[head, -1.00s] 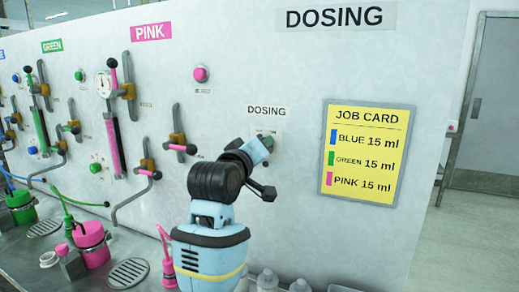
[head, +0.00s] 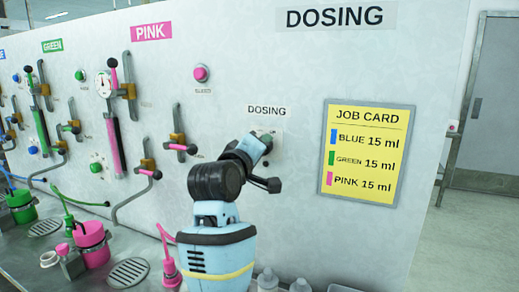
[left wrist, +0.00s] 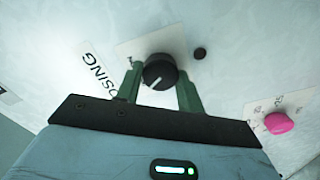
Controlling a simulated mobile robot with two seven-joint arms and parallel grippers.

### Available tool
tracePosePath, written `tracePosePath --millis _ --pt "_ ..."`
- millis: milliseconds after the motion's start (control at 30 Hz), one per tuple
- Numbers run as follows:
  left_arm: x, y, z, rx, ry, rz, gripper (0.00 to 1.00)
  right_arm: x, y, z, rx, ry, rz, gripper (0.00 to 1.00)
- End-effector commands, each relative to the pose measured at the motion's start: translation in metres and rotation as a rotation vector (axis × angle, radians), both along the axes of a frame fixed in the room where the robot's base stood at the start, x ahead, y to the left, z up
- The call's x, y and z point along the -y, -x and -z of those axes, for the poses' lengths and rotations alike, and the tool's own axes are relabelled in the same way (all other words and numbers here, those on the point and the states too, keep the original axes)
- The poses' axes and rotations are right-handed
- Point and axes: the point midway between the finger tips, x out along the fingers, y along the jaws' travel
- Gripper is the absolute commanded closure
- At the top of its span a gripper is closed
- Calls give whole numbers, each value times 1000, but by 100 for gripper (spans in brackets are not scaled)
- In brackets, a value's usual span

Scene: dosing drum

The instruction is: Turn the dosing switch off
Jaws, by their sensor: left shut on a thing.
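The dosing switch is a black round knob (left wrist: 160,72) with a white pointer line, on a pale plate (left wrist: 150,45) on the wall panel. In the left wrist view the knob sits between the two green fingers of my left gripper (left wrist: 160,85), which is shut on it. In the head view my left gripper (head: 262,140) reaches the plate under the small DOSING label (head: 267,111), and the arm hides most of the knob. The pointer line slants in the left wrist view; the plate's markings are too small to read. My right gripper is not in view.
A yellow job card (head: 366,153) hangs right of the switch. Bottles (head: 268,280) and a pink container (head: 91,243) stand on the counter below.

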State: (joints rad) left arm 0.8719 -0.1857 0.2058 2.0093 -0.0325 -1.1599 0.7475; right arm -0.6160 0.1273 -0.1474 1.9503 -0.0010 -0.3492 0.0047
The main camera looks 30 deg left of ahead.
Motion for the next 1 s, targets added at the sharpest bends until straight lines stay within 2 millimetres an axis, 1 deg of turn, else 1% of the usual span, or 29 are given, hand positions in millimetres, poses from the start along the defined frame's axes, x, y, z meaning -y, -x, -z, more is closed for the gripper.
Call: tracePosePath --millis 33,67,200,467,567,667,1000 --pt "-1 0 -1 2 2 -1 85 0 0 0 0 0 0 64" --pt "-1 0 -1 2 2 -1 58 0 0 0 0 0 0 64" --pt "0 0 -1 2 1 -1 41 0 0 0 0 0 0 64" --pt "0 0 0 1 0 1 41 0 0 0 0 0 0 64" --pt "0 3 0 1 0 1 41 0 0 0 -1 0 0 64" --pt "1 12 0 2 1 0 41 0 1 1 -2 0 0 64" --pt "3 60 -1 3 2 -1 41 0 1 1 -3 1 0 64"
